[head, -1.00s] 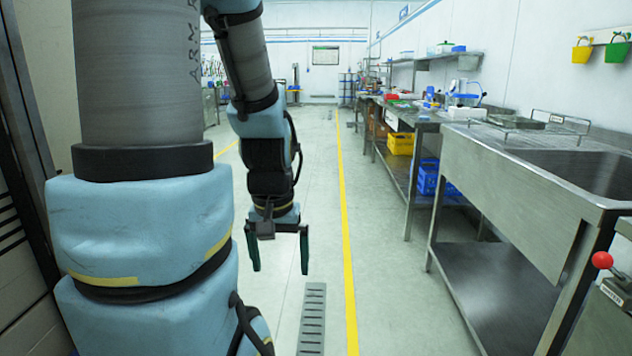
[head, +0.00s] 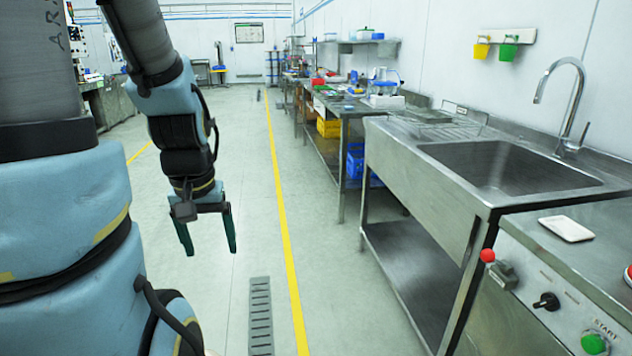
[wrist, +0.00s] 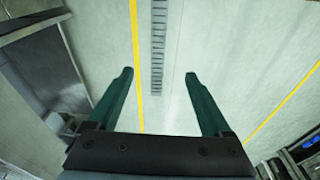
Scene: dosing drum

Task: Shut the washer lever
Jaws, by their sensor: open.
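A red ball knob (head: 487,255) shows on the front panel of the steel machine at the lower right in the head view, at the end of a lever beside a grey block (head: 503,274). I take this as the washer lever; the frames do not show clearly whether it is open or shut. My gripper (head: 208,240) hangs over the open floor left of the yellow line, well to the left of the knob and apart from it. It points down, open and empty. In the wrist view my gripper (wrist: 160,78) has its two green fingers wide apart above bare floor.
The machine panel also has a black knob (head: 546,301) and a green start button (head: 594,343). A steel sink (head: 420,190) with a tap stands beyond it. Benches line the right wall. A floor drain (head: 261,315) lies in the clear aisle.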

